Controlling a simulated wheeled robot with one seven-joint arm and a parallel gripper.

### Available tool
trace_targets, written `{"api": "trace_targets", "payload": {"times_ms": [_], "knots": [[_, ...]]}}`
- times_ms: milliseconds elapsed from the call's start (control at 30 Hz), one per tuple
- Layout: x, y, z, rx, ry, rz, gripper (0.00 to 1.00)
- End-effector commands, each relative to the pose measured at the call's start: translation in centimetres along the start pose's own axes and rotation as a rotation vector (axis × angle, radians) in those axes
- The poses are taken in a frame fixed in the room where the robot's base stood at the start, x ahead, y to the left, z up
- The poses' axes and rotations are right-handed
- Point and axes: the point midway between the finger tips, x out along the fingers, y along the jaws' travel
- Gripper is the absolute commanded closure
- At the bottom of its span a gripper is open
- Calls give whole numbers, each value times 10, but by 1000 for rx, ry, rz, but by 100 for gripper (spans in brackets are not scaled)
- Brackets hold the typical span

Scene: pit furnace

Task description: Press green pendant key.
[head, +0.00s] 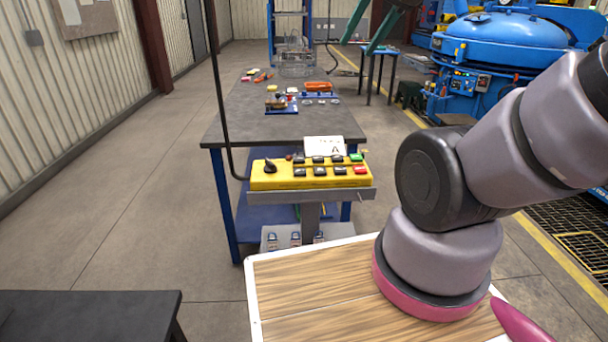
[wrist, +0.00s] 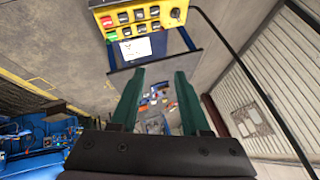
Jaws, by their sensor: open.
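The yellow pendant (head: 312,184) rests on a grey stand in front of the workbench. Its green key (head: 356,157) is at the far right of the back row, with a red key (head: 360,170) just in front. In the wrist view the pendant (wrist: 140,16) is upside down at the top edge, and the green key (wrist: 112,36) is at its lower left corner. My gripper (wrist: 160,74) has two dark green fingers, spread apart with nothing between them. In the head view my gripper (head: 359,46) hangs at the top, well apart from the pendant.
A dark workbench (head: 235,118) behind the pendant holds small tools and parts. A white card (head: 324,146) stands behind the keys. A black cable (head: 219,95) hangs down to the pendant's left. A blue furnace vessel (head: 500,45) is at the back right.

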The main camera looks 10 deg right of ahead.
Motion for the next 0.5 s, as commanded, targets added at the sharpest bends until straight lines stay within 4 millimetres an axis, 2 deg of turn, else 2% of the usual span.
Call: {"api": "trace_targets", "payload": {"times_ms": [367,400,467,500], "knots": [[0,0,0,0,0,0,54],[0,0,0,0,0,0,69],[0,0,0,0,0,0,92],[0,0,0,0,0,0,100]]}}
